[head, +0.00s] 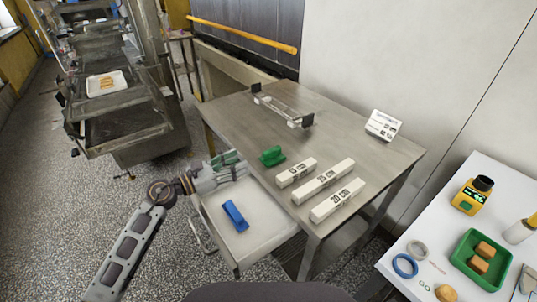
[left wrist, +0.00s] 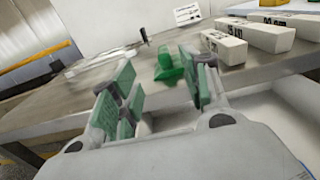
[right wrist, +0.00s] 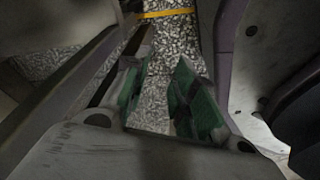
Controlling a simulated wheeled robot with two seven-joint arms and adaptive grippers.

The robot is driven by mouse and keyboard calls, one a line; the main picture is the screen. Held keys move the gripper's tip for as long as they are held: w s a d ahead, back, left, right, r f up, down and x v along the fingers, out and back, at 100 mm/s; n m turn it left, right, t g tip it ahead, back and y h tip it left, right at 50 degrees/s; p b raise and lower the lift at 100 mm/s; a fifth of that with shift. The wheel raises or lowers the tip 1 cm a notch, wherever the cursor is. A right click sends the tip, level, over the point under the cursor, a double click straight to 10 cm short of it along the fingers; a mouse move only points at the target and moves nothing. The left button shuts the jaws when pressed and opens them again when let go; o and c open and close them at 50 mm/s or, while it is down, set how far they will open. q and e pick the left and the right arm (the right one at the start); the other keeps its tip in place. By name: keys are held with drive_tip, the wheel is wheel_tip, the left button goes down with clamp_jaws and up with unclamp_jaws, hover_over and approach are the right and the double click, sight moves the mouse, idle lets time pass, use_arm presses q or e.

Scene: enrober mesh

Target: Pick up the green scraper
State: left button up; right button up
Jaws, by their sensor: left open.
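The green scraper (head: 272,156) sits on the steel table (head: 232,110), near its front left edge. It also shows in the left wrist view (left wrist: 168,66), beyond and between my left fingers. My left gripper (head: 238,164) is open and empty, just left of the scraper and apart from it. The left wrist view shows its green-padded fingers (left wrist: 155,95) spread. My right gripper (right wrist: 160,95) is outside the head view; in its wrist view its fingers are apart with only speckled floor between them.
White blocks marked with lengths (head: 322,180) lie right of the scraper. A metal frame (head: 283,107) and a white sign (head: 383,125) stand farther back. A drawer (head: 262,238) below holds a blue tool (head: 235,215). A white table (head: 500,190) at right carries a green tray (head: 462,262).

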drive_tip(key=shift+s, duration=0.1)
use_arm(q)
approach(272, 154)
drive_tip(key=shift+w+d+r, duration=0.75)
drive_tip(key=shift+w+d, duration=0.05)
drive_tip(key=shift+w, duration=0.6)
drive_tip(key=shift+p+x, duration=0.3)
drive_tip(key=shift+x, duration=0.5)
drive_tip(key=shift+w+d, duration=0.25)
drive_tip(key=shift+d, duration=0.25)
use_arm(e)
drive_tip(key=shift+s+d+f, duration=0.15)
drive_tip(key=shift+s+d, duration=0.2)
drive_tip(key=shift+s, duration=0.4)
use_arm(q)
drive_tip(key=shift+f, duration=0.1)
